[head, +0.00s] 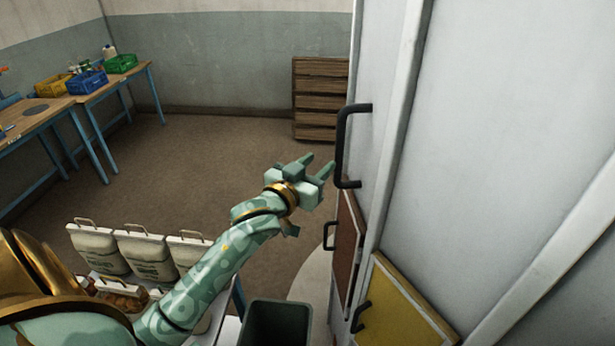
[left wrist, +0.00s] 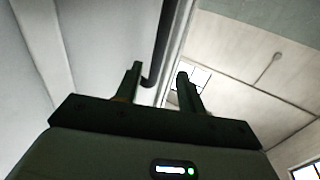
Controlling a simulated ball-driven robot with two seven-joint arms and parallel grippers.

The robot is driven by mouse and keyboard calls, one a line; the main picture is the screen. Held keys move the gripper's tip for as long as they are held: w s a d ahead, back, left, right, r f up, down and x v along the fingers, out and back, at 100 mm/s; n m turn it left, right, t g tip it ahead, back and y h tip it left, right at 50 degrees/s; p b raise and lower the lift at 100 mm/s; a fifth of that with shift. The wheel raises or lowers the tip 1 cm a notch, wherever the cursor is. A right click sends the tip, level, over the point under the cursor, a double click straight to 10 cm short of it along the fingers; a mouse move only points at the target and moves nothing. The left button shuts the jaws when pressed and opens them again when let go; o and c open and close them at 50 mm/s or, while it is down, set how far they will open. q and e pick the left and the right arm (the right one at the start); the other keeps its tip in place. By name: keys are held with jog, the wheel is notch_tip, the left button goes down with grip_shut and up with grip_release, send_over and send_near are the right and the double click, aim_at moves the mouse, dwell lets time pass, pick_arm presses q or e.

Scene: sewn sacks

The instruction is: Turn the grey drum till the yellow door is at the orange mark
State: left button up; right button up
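The grey drum (head: 510,130) fills the right side of the head view as a tall, pale, ribbed wall. The yellow door (head: 395,308) is low on it, with a small black handle. A long black handle (head: 341,145) stands upright on the drum's left part. My left gripper (head: 317,164) is open and empty, just left of this handle's lower part and apart from it, as far as I can tell. In the left wrist view the open fingers (left wrist: 160,80) point toward the dark handle bar (left wrist: 168,40), which shows between them. The orange mark and my right gripper are not in view.
A reddish-brown door (head: 347,245) with a black handle sits on the drum beside the yellow one. Workbenches (head: 92,88) and a wooden drawer unit (head: 320,98) are farther back.

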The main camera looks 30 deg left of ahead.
pick_arm(q)
jog(key=shift+s+d, duration=0.1)
jog(key=shift+s, duration=1.75)
